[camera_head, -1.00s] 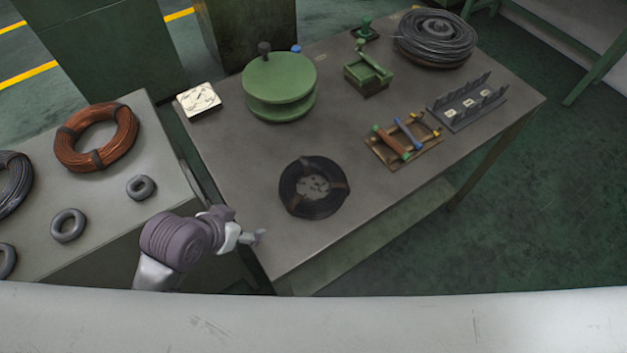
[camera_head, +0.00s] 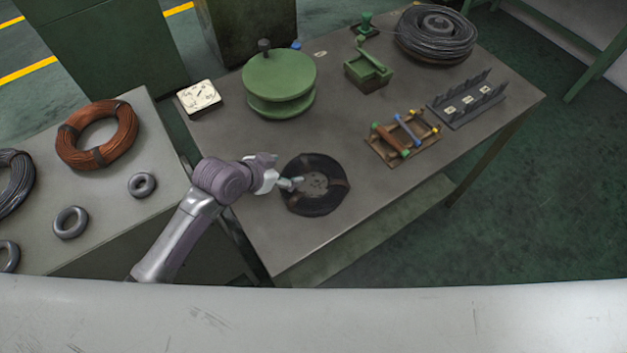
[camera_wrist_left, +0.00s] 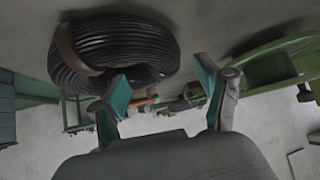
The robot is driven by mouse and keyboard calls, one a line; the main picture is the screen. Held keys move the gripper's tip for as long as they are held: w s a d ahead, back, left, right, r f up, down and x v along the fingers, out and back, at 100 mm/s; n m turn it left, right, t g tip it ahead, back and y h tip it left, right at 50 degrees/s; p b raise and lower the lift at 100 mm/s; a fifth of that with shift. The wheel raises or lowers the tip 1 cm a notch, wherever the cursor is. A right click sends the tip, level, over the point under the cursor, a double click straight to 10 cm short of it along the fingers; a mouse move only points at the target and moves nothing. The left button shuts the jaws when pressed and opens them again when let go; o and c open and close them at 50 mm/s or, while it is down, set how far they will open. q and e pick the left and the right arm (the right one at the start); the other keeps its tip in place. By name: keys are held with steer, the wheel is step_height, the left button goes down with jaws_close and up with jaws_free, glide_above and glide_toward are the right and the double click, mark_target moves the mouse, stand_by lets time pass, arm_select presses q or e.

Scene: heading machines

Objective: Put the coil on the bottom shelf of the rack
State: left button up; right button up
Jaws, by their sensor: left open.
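A dark coil with brown bands (camera_head: 322,202) lies flat on the grey table (camera_head: 270,235), near its front left. It shows large in the left wrist view (camera_wrist_left: 125,45), just beyond the fingers. My left gripper (camera_head: 290,183) reaches in from the left, its tip over the coil's left part in the head view. In the left wrist view its two green-padded fingers (camera_wrist_left: 165,95) are spread apart with nothing held between them. Contact with the coil cannot be told. A lower shelf (camera_head: 390,225) shows under the table; whether it is the task's rack is unclear. My right gripper is out of view.
A green round stand (camera_head: 279,82), a green box (camera_head: 367,72), a wooden tool holder (camera_head: 403,138), a grey slotted holder (camera_head: 468,102) and a big wire coil (camera_head: 436,35) stand farther back. A copper coil (camera_head: 98,134) and grey rings lie on the left table.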

mark_target(291, 169)
arm_select(q)
steer(key=shift+p+x, duration=0.7)
steer(key=shift+x, duration=2.05)
steer(key=shift+a, duration=0.15)
steer(key=shift+c, duration=0.2)
jaws_close()
